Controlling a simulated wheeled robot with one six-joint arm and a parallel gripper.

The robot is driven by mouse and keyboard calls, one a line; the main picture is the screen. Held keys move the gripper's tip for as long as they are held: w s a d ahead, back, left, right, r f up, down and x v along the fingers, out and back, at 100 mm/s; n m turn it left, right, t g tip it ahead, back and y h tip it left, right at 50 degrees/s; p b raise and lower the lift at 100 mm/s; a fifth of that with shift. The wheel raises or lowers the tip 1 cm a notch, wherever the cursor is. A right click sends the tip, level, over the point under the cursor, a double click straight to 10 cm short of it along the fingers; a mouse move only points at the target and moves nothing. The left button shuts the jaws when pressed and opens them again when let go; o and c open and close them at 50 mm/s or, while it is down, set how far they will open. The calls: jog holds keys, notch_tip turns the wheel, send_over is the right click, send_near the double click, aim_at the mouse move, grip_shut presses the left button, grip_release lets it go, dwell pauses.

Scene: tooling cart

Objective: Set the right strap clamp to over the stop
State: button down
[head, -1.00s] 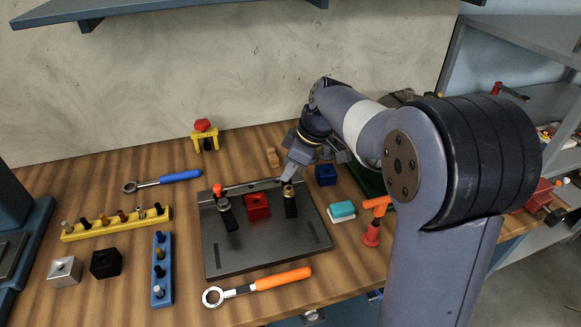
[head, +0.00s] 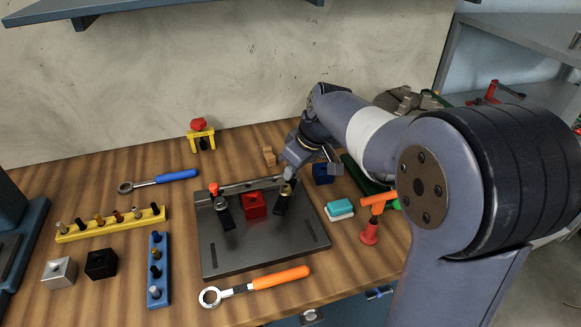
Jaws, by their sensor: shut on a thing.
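The right strap clamp (head: 281,204) is a black bar with a brass-coloured nut on the dark fixture plate (head: 265,254). It slants, its near end leaning left towards the red block (head: 254,206), with a gap between them. The left strap clamp (head: 224,214), with a red-topped knob, stands left of the block. My gripper (head: 288,181) is at the far end of the right strap clamp, shut on it; its fingertips are small and partly hidden. I cannot tell which part is the stop; a raised rail (head: 252,186) runs along the plate's back edge.
A blue block (head: 323,174) and a teal-and-white block (head: 340,210) lie right of the plate. An orange-handled wrench (head: 255,287) lies in front. Pin racks and blocks are at left.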

jog(key=shift+s+d+m+t+h, duration=0.3)
jog(key=shift+s+m+h, duration=0.3)
jog(key=shift+m, duration=1.25)
jog(key=shift+s+d+m+t+h, duration=0.35)
jog(key=shift+m+h, duration=0.3)
jog(key=shift+m, duration=1.15)
jog(key=shift+s+d+m+t+h, duration=0.25)
jog(key=shift+s+m+h, duration=0.4)
jog(key=shift+m, duration=1.2)
jog(key=c, duration=1.6)
grip_release()
jog(key=shift+o, duration=0.2)
jog(key=shift+s, duration=0.1)
jog(key=v, duration=1.1)
jog(key=shift+p, duration=0.45)
